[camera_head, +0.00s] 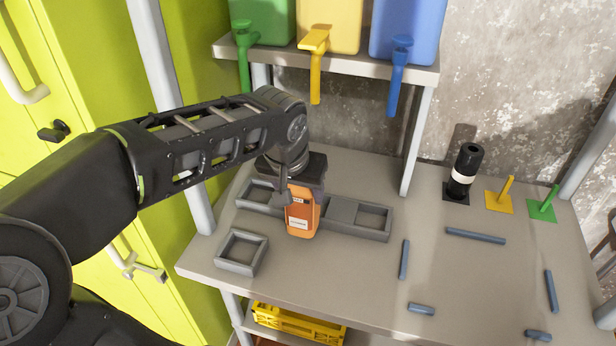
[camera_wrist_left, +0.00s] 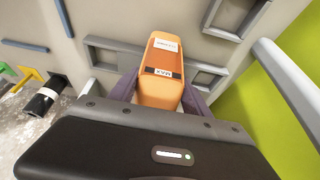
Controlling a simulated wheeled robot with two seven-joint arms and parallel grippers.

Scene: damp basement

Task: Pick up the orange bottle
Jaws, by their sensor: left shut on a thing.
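The orange bottle (camera_head: 302,212) with light labels is upright over the grey compartment frame on the table. I cannot tell whether it touches the frame or the table. My left gripper (camera_head: 288,190) comes down from above and is shut on it, covering its top. In the left wrist view the bottle (camera_wrist_left: 163,72) sits between the two fingers of my left gripper (camera_wrist_left: 160,95). My right gripper is not in view.
The grey frame (camera_head: 375,234) and a small square frame (camera_head: 243,253) lie on the table (camera_head: 330,275). Blue bars (camera_head: 475,236) lie at right. A black bottle (camera_head: 463,172) stands at back right. A shelf (camera_head: 370,66) with coloured containers hangs above. A yellow crate (camera_head: 298,322) is below.

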